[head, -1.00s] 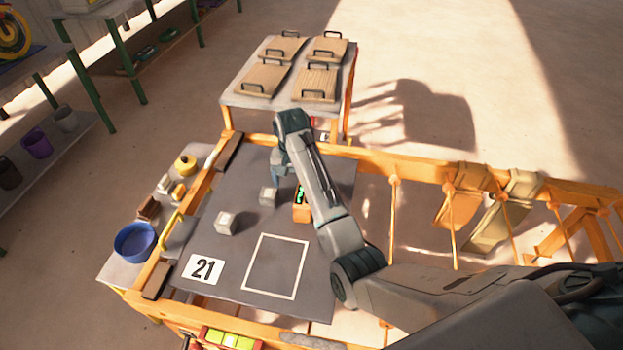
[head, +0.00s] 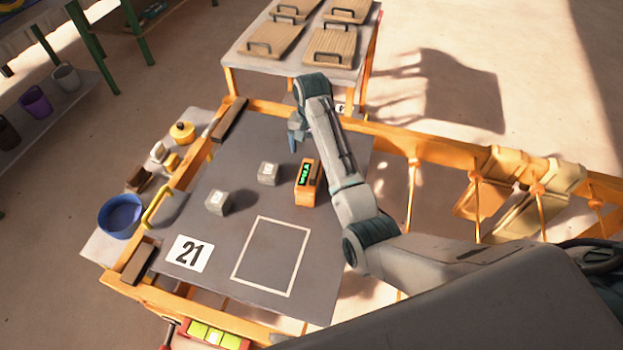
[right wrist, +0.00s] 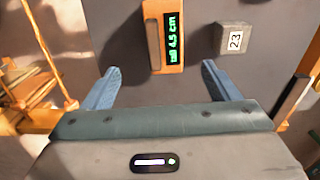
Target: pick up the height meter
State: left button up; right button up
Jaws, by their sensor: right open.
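The height meter (head: 308,183) is an orange block with a black display and green characters. It stands on the dark work mat (head: 225,245), right of two grey blocks. My right gripper (head: 298,138) is open and empty, above the mat on the far side of the meter. Its two blue fingers (right wrist: 162,82) stand wide apart, not touching the meter. My left gripper is not in view.
Grey blocks (head: 217,202) and (head: 268,173) stand left of the meter; one reads "2.3" in the wrist view (right wrist: 234,38). A blue bowl (head: 120,215) is left. Lidded boards (head: 332,45) are behind.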

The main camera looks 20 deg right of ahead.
aim_at(309, 169)
notch_tip(309, 169, down, 4)
jog(key=shift+s+r+p, duration=0.15)
jog(key=shift+r+p, duration=0.05)
jog(key=shift+p, duration=0.25)
jog(key=shift+a+f, duration=0.1)
jog(key=shift+f, duration=0.55)
jog(key=f, duration=0.1)
jog(key=f+p, duration=0.1)
jog(key=f, duration=0.2)
jog(key=shift+w+a+f+p, duration=0.2)
jog(key=shift+w+f+p, duration=0.15)
jog(key=shift+f, duration=0.3)
jog(key=shift+c, duration=0.6)
jog(key=shift+r, duration=0.1)
jog(key=c, duration=1.2)
